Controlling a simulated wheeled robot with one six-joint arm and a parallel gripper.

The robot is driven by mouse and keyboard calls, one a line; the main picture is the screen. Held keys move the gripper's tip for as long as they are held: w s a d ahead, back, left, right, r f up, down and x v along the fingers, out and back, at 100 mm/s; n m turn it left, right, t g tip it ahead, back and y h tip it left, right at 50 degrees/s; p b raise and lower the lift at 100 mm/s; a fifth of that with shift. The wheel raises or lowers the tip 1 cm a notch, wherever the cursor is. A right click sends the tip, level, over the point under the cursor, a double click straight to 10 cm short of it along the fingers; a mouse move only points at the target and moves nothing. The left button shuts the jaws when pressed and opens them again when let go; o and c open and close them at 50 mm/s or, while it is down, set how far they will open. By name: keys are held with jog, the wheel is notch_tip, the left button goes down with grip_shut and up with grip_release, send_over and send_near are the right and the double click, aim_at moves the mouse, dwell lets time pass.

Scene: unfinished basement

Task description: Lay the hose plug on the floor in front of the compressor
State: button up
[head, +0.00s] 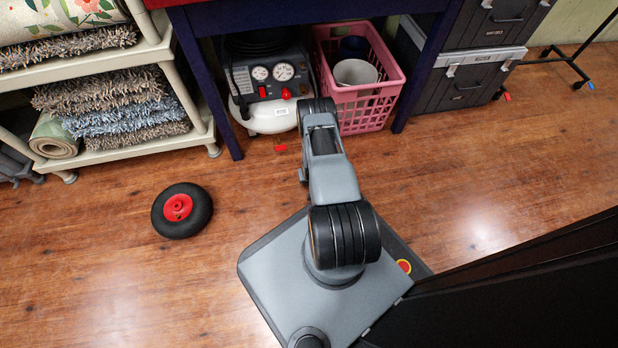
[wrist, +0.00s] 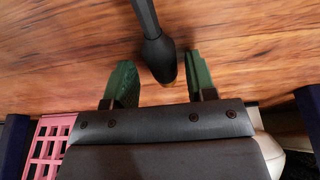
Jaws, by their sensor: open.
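The compressor (head: 268,118), white and black with two gauges, stands under the blue table in the head view. A white curved part of it shows at lower right in the wrist view (wrist: 271,150). My gripper (wrist: 159,62) is open, its two green fingers pointing up the wrist view over the wooden floor. A dark piece (wrist: 158,48), apparently the hose plug, has its thick end between the fingers, with gaps on both sides. Its thin stem runs to the top edge. In the head view my arm hides the gripper and this piece.
A pink crate (head: 385,98) holding containers stands right of the compressor. Table legs (head: 210,92) flank them. A black wheel with a red hub (head: 182,211) lies on the floor at left. A shelf of rugs (head: 140,149) stands at far left. Floor (head: 255,180) before the compressor is mostly clear.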

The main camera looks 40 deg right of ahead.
jog(key=shift+r, duration=0.35)
jog(key=p+v, duration=0.6)
jog(key=v, duration=0.6)
jog(key=w+a+r+n, duration=0.1)
jog(key=w+a+r, duration=0.1)
jog(key=r, duration=0.7)
jog(key=w+a+r+n, duration=0.1)
jog(key=w+a+r, duration=0.2)
jog(key=r, duration=0.7)
jog(key=w+a+r, duration=0.2)
jog(key=r, duration=0.7)
jog(key=s+a+r+n, duration=0.1)
jog(key=s+a+r, duration=0.5)
jog(key=s+r, duration=0.2)
jog(key=s+a+r+n+y, duration=0.1)
jog(key=s+a+r, duration=0.5)
jog(key=r, duration=0.7)
jog(key=shift+s+n, duration=0.6)
jog(key=shift+s, duration=0.4)
